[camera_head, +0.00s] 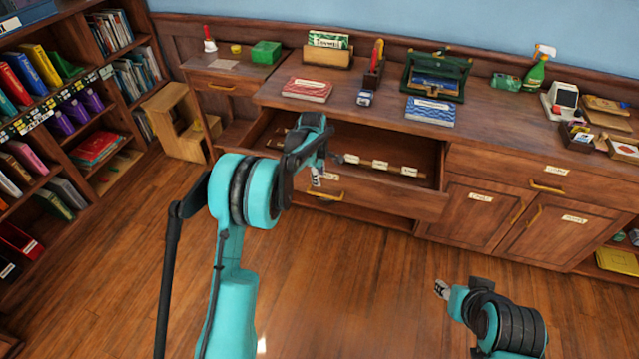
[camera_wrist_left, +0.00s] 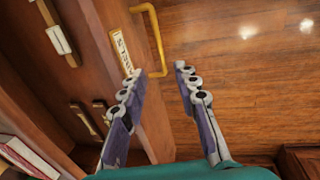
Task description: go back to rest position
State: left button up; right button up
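My left gripper (camera_head: 317,178) is at the front of the pulled-out wide drawer (camera_head: 410,198), near its brass handle. In the left wrist view its two fingers (camera_wrist_left: 158,72) are apart with nothing clearly between them. The brass handle (camera_wrist_left: 157,45) lies just beyond the fingertips there, beside a label on the drawer front. Whether a finger touches it I cannot tell. My right gripper (camera_head: 441,289) is low at the right, over the floor and away from the cabinet. It is too small to tell whether it is open.
The drawer stands out from the wooden counter (camera_head: 385,118), which holds books, a green rack (camera_head: 437,76) and a spray bottle (camera_head: 537,70). A bookcase (camera_head: 88,125) and a wooden step stool (camera_head: 180,122) are at the left. The floor (camera_head: 370,290) in front is clear.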

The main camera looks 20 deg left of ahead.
pick_arm(q)
jog(key=shift+s+r, duration=0.1)
jog(key=shift+r, duration=0.5)
jog(key=s+d+r+m+t, duration=0.2)
jog(key=s+r+m, duration=0.6)
jog(key=s+r, duration=0.75)
jog(key=s+d+f+m+t, duration=0.1)
jog(key=s+m, duration=0.3)
jog(key=s, duration=0.6)
jog(key=s+d+f+m+t, duration=0.1)
jog(key=s+m, duration=0.4)
jog(key=s, duration=0.6)
jog(key=shift+s+f+m+t, duration=0.15)
jog(key=shift+f+m+t, duration=0.15)
jog(key=shift+t, duration=0.2)
